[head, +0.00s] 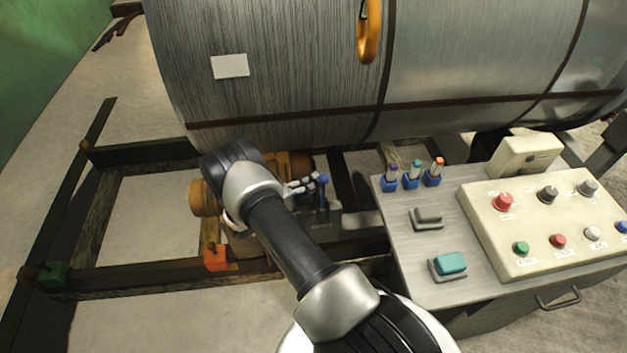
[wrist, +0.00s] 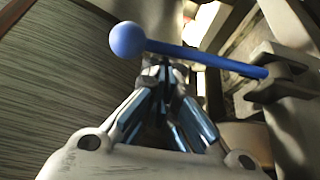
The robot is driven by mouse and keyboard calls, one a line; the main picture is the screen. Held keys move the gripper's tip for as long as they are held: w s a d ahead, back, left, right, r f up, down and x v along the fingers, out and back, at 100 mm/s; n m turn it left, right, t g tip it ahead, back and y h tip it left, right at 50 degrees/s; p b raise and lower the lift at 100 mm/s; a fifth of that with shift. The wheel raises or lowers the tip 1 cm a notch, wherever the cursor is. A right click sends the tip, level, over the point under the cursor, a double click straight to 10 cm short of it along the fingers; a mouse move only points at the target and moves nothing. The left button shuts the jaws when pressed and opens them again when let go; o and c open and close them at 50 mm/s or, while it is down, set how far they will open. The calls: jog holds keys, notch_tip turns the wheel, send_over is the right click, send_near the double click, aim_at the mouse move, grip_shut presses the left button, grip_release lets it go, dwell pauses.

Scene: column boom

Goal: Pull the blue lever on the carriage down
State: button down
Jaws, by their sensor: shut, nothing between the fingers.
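The blue lever (wrist: 205,56) fills the upper middle of the wrist view, with a round ball knob at its left end and its right end set in a grey slotted bracket (wrist: 285,75). In the head view the blue lever (head: 323,190) stands upright on the carriage (head: 320,222), below the large drum. My gripper (wrist: 165,75) is shut and empty, its fingertips close to the lever's rod near the knob. Whether they touch it I cannot tell. In the head view my gripper (head: 303,184) is just left of the lever, partly hidden by my arm.
A big grey drum (head: 280,70) hangs close above the carriage. Dark rails (head: 150,275) run beneath, with an orange block (head: 215,257) on one. At right stands a metal console (head: 405,245) with small levers and a button panel (head: 545,225).

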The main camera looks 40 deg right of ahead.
jog(key=shift+s+a+r, duration=0.1)
jog(key=shift+s+a, duration=0.3)
jog(key=shift+s, duration=0.3)
jog(key=a, duration=0.8)
jog(key=w+a, duration=0.1)
jog(key=a, duration=0.3)
jog(key=w+d+p, duration=0.2)
jog(key=w+d, duration=0.2)
jog(key=d, duration=0.1)
jog(key=shift+d+f+p, duration=0.25)
jog(key=shift+d+p, duration=0.05)
